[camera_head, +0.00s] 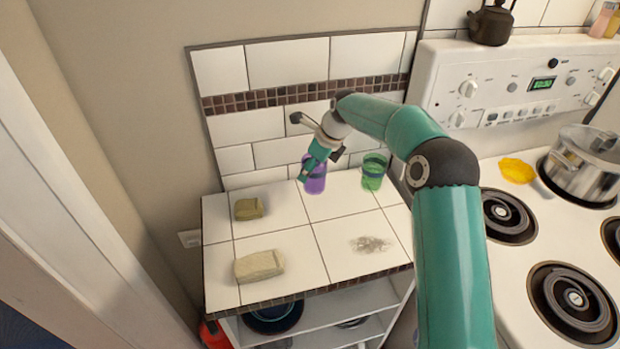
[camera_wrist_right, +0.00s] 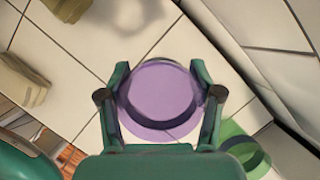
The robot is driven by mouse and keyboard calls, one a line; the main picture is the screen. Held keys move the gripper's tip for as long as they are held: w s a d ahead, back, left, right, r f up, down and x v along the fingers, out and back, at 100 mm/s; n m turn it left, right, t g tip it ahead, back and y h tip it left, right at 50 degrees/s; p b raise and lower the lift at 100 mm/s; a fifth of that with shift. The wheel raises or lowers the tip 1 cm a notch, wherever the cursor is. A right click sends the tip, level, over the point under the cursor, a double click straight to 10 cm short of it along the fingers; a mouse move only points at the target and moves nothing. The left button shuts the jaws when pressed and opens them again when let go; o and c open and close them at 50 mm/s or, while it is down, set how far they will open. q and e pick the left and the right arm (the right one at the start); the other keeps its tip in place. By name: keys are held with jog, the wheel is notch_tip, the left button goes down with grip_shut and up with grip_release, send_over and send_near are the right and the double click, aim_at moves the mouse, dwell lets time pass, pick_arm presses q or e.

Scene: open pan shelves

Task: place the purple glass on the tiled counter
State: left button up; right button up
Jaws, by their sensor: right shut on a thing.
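The purple glass (camera_head: 316,185) is upright over the back of the white tiled counter (camera_head: 335,235), close to the tiled wall. I cannot tell whether its base touches the tiles. My right gripper (camera_head: 310,171) is shut on it from above and covers part of its rim. In the right wrist view the purple glass (camera_wrist_right: 160,98) sits between both fingers of the right gripper (camera_wrist_right: 160,72), over the tiles. My left gripper is not in view.
A green glass (camera_head: 374,172) stands right of the purple one. A grey stain (camera_head: 370,244) marks the front right. The stove (camera_head: 535,245) with a steel pot (camera_head: 583,168) adjoins at right.

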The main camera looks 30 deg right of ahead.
aim_at(311, 178)
jog(key=shift+f, duration=1.85)
jog(key=o, duration=1.3)
jog(key=shift+f, duration=0.1)
jog(key=b+v, duration=0.1)
jog(key=v, duration=1.1)
